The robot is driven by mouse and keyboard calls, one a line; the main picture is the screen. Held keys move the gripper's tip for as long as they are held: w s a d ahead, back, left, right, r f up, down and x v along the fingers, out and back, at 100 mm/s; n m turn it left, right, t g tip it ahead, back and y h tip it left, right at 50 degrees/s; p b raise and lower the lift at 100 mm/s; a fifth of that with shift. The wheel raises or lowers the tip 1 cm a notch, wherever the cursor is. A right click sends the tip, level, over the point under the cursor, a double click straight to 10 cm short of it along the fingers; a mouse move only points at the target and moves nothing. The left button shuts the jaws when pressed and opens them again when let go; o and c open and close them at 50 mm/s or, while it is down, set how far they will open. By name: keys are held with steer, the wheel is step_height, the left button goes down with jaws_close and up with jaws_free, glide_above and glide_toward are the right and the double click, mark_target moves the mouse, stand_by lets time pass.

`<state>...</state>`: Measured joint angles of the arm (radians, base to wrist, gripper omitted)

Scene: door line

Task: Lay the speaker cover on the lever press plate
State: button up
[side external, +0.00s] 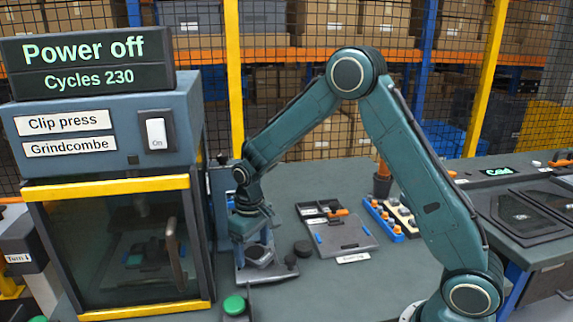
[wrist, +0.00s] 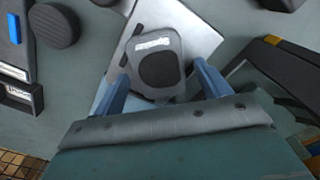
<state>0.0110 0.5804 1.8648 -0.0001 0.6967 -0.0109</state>
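The speaker cover (wrist: 142,68) is a grey rounded piece with a dark round patch and a white label. In the wrist view it lies over the pale grey lever press plate (wrist: 196,22); whether it rests fully flat cannot be told. The plate also shows in the side view (side external: 280,274), low beside the clip press. My gripper (wrist: 165,84) is low over the plate, its two blue fingers spread on either side of the cover's near end. A gap shows between the cover and the right finger. In the side view my gripper (side external: 255,238) partly hides the cover.
The clip press (side external: 110,245) with its glass door and handle stands close left of my gripper. A green button (side external: 234,306) is in front. A dark round puck (side external: 303,248), a grey tray (side external: 345,238) and a blue rack (side external: 383,222) lie to the right.

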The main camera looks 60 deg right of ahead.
mark_target(253, 251)
steer(key=shift+r, duration=0.1)
step_height(253, 251, up, 13)
stand_by(0.8)
stand_by(0.5)
steer(key=s+r+t, duration=0.3)
steer(key=s+r, duration=0.6)
steer(key=s, duration=0.4)
steer(key=s+t, duration=0.2)
steer(key=s, duration=1.2)
steer(key=shift+a+f+t, duration=0.25)
steer(key=shift+f+t, duration=0.05)
steer(key=shift+f, duration=0.05)
